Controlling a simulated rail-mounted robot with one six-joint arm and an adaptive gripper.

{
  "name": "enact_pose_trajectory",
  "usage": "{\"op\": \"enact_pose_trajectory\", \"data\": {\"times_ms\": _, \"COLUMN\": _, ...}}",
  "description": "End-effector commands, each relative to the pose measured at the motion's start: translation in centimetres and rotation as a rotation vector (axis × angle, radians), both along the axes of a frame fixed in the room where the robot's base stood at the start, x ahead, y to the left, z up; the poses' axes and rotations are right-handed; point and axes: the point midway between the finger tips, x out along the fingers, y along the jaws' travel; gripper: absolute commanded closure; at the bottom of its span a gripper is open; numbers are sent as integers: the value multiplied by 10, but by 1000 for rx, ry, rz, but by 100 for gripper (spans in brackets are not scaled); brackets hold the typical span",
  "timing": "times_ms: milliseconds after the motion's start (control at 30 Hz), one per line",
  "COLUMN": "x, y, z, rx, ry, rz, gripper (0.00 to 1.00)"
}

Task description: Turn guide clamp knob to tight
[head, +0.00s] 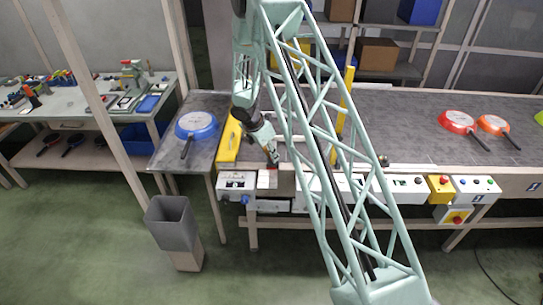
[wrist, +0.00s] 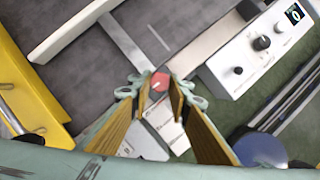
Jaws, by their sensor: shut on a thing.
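The guide clamp knob is a small red knob (wrist: 160,82) in the middle of the wrist view. It sits by a pale label plate (wrist: 168,128) with small dark print that I cannot read. My gripper (wrist: 157,92) has its two yellow-padded fingers closed on either side of the knob. In the head view my gripper (head: 274,162) points down at the conveyor's front edge, and the knob is mostly hidden there. I cannot tell from the picture which way the knob is set.
A white control box (wrist: 262,50) with black knobs stands beside the clamp. A yellow guard (head: 230,140) is close on the other side. A blue pan (head: 197,124) lies on the left end table. Red (head: 457,121) and orange (head: 493,124) pans lie on the belt at right.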

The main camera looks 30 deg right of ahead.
Motion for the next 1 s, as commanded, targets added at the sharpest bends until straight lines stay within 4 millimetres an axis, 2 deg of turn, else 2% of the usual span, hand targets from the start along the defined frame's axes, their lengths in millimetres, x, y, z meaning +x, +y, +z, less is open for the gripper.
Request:
{"op": "enact_pose_trajectory", "data": {"times_ms": 367, "x": 3, "y": 0, "z": 1, "rx": -1, "ry": -1, "rz": -211, "gripper": 93}}
{"op": "enact_pose_trajectory", "data": {"times_ms": 1000, "x": 9, "y": -2, "z": -2, "rx": 1, "ry": -1, "rz": -809, "gripper": 93}}
